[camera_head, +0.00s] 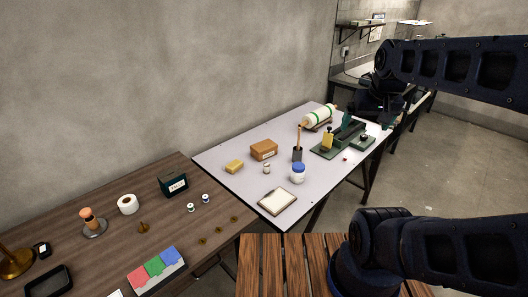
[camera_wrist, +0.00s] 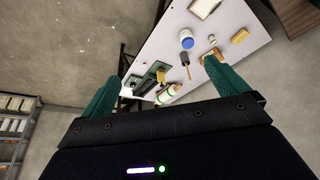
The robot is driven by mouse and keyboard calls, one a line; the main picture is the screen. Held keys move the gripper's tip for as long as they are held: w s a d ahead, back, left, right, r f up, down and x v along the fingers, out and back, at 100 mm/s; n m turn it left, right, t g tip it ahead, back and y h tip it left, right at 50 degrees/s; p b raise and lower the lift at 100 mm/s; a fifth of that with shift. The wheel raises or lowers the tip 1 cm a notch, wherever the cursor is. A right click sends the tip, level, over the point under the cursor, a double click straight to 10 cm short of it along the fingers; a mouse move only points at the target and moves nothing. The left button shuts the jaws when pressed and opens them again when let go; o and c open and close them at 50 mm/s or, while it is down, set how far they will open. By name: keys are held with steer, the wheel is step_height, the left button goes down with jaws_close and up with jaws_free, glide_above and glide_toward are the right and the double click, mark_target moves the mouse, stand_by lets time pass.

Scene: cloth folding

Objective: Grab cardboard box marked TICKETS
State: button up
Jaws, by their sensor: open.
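A brown cardboard box (camera_head: 264,149) with a small pale label sits on the white-topped table, toward the wall side. Its label is too small to read. In the wrist view a brown box (camera_wrist: 212,53) shows at the tip of the right finger, partly hidden by it. My gripper (camera_wrist: 160,72) is open, with its two green fingers wide apart and nothing between them in its grasp. It is held up, apart from the box. In the head view my arm reaches in from the upper right, over the table's far end.
A clipboard (camera_head: 278,201) lies in front. A green press (camera_head: 345,138) and a roll (camera_head: 319,118) stand farther back. The wall runs behind.

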steer(key=shift+w, duration=0.1)
steer(key=w+a+r+m+g, duration=0.1)
steer(key=w+a+m, duration=0.1)
steer(key=w, duration=0.7)
steer(key=w+a+r+m, duration=0.1)
steer(key=w, duration=0.8)
steer(key=m+g+h, duration=0.1)
steer(key=m+h, duration=0.3)
steer(key=m, duration=0.4)
glide_above(264, 145)
steer(key=s+a, duration=0.2)
steer(key=a, duration=0.1)
step_height(264, 145, down, 36)
steer(key=shift+r, duration=0.1)
steer(key=shift+a+f, duration=0.1)
steer(key=shift+f, duration=0.2)
steer(key=x, duration=0.5)
steer(key=shift+f, duration=0.2)
steer(key=shift+s+x, duration=0.1)
steer(key=shift+x, duration=1.2)
steer(key=shift+s+x, duration=0.15)
steer(key=shift+x, duration=1.2)
